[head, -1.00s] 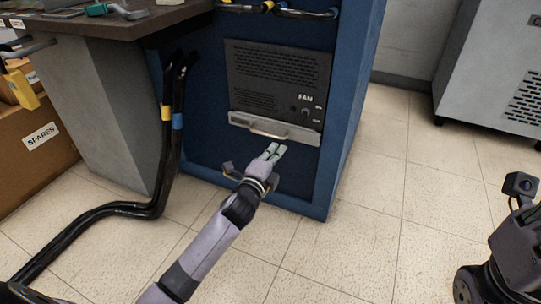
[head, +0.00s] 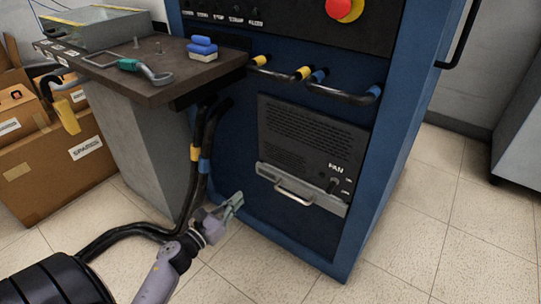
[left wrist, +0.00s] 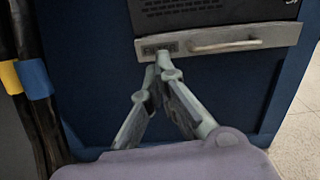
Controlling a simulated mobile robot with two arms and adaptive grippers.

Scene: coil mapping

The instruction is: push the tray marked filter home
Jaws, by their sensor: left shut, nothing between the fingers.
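The tray is a light metal drawer front (head: 301,193) with a bar handle, low on the blue cabinet, just below the dark panel marked FAN. My left gripper (head: 237,198) is shut and empty, in front of the cabinet, left of the tray and a little lower. In the left wrist view its fingertips (left wrist: 161,62) overlap the tray's lower edge near the label; contact is unclear. My right gripper is out of view.
Black hoses (head: 199,165) with yellow and blue bands run down left of the tray to the floor. A dark-topped bench (head: 190,75) stands left, with cardboard boxes (head: 50,165) beyond. Pipe handles (head: 342,94) jut out above the panel. The floor right of the cabinet is clear.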

